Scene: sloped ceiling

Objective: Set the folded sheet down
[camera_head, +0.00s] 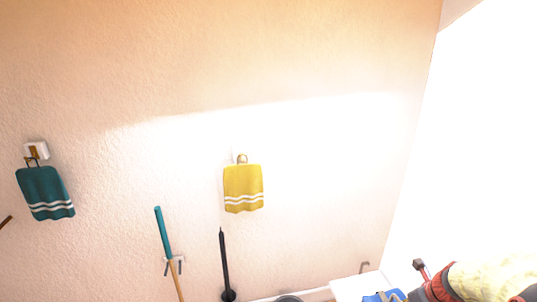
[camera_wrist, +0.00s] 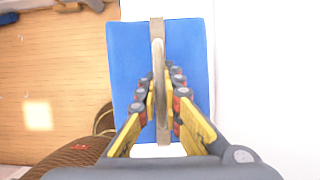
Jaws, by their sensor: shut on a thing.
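The folded sheet (camera_wrist: 130,55) is a flat blue rectangle with a tan band (camera_wrist: 157,28) running lengthwise over it. In the wrist view, my gripper (camera_wrist: 161,88) has its yellow and dark fingers closed on the raised middle of the band, above the sheet. A bit of the blue sheet (camera_head: 378,297) also shows at the bottom edge of the head view, beside my gripper (camera_head: 402,295). A white surface (camera_wrist: 240,60) shows beside and behind the sheet. I cannot tell whether the sheet touches it. Part of the sheet is hidden by the fingers.
The white surface (camera_head: 350,287) also shows at the lower right of the head view. A teal towel (camera_head: 45,192) and a yellow towel (camera_head: 243,188) hang on the wall, with long-handled tools below. A wooden floor (camera_wrist: 60,80) and a brown woven thing (camera_wrist: 75,158) show left of the sheet.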

